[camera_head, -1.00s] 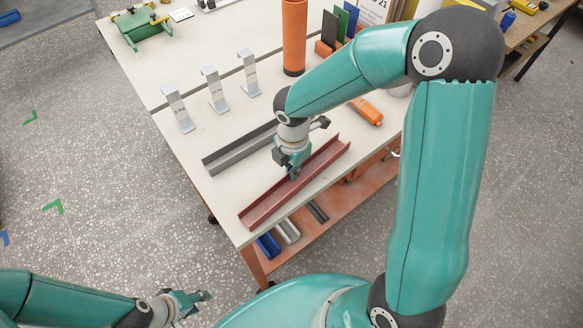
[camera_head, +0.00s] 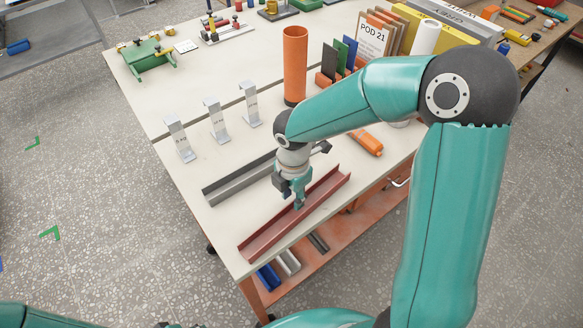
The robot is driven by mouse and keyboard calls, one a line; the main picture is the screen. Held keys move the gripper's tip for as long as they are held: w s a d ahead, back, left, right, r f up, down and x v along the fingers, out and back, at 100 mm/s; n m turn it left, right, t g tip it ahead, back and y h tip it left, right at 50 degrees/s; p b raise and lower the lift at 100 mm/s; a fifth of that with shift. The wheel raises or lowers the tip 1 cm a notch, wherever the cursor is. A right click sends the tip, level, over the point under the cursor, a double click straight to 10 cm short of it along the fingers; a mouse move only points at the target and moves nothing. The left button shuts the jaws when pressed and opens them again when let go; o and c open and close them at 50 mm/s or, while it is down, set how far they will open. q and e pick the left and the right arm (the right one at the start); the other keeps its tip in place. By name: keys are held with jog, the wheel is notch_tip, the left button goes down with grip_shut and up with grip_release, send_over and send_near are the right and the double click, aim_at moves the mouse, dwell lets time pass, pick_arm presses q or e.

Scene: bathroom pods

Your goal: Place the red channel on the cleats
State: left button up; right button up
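The red channel (camera_head: 322,191) lies diagonally near the front edge of the white table. My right gripper (camera_head: 292,201) points down over its middle, with its fingers apart. One fingertip overlaps the channel in the picture; I cannot tell whether it touches. Three grey upright cleats stand in a row further back: a left one (camera_head: 180,141), a middle one (camera_head: 217,122) and a right one (camera_head: 250,106).
A grey channel (camera_head: 236,180) lies behind the red one, partly hidden by my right gripper. An orange tube (camera_head: 294,62) stands behind, and an orange bottle (camera_head: 366,142) lies to the right. The table (camera_head: 160,90) is clear left of the cleats. Blue and white pieces lie on the lower shelf.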

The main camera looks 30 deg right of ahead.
jog(key=shift+o, duration=0.2)
notch_tip(320, 180, up, 14)
jog(key=shift+s+a+f, duration=0.2)
jog(key=shift+s+a, duration=0.05)
jog(key=shift+a, duration=0.05)
jog(key=b, duration=0.9)
send_over(305, 212)
jog(key=f, duration=1)
jog(key=shift+w+d+f, duration=0.1)
jog(key=shift+w+f, duration=0.1)
jog(key=shift+w, duration=0.05)
jog(key=shift+s+f, duration=0.15)
jog(key=shift+f, duration=2.75)
grip_shut()
